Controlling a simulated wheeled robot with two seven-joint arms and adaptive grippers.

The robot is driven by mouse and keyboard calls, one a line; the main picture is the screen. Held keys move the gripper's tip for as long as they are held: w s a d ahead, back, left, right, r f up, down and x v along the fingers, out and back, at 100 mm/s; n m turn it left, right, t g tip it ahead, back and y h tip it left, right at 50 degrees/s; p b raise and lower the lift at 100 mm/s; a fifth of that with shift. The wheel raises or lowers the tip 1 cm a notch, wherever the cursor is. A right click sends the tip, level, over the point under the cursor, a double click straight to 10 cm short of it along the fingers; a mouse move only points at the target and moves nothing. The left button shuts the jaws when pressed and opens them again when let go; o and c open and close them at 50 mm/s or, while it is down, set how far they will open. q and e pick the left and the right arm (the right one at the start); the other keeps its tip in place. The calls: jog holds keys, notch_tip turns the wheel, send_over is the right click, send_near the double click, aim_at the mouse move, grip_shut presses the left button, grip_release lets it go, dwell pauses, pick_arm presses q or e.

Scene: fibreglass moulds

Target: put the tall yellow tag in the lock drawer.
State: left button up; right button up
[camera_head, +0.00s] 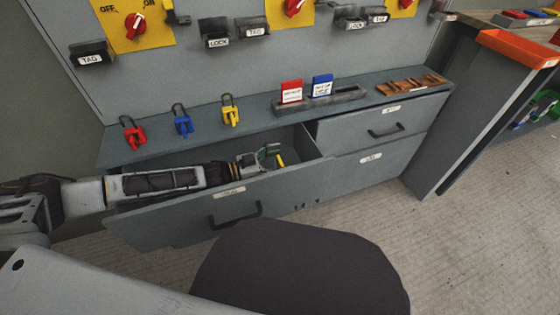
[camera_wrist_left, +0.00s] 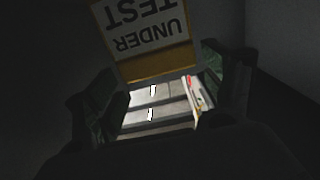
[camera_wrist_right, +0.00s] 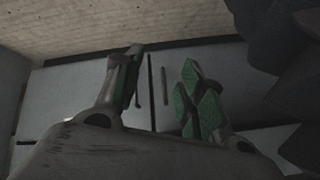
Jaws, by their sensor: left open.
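The tall yellow tag (camera_wrist_left: 155,68) shows in the left wrist view as a white face reading "UNDER TEST", upside down, with a yellow band. In the head view a small yellow edge (camera_head: 281,160) shows beside my left fingertips, inside the pulled-out drawer (camera_head: 180,212). The drawer's label is too small to read. My left gripper (camera_head: 268,156) reaches over the drawer front and into it. It is open, the tag just beyond its fingers; I cannot tell whether they touch. My right gripper (camera_wrist_right: 160,85) is open and empty, over the floor and grey cabinet fronts.
Red (camera_head: 133,132), blue (camera_head: 184,122) and yellow (camera_head: 231,112) padlocks stand on the ledge above the drawer. A rack (camera_head: 350,97) holds a red tag (camera_head: 291,92) and a blue tag (camera_head: 322,85). Two closed drawers are at right. An orange tray (camera_head: 515,45) sits far right.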

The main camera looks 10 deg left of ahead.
pick_arm(q)
jog(key=shift+r, duration=0.15)
jog(key=shift+r, duration=0.45)
jog(key=shift+s+a, duration=0.15)
jog(key=shift+a, duration=0.15)
jog(key=p+v, duration=0.3)
jog(key=v, duration=0.8)
pick_arm(e)
notch_tip(320, 180, up, 6)
jog(key=d+g+h, duration=0.1)
jog(key=shift+s+d+r+n, duration=0.15)
jog(key=shift+s+r+n, duration=0.05)
jog(key=shift+s+n, duration=0.1)
jog(key=shift+w+d, duration=0.1)
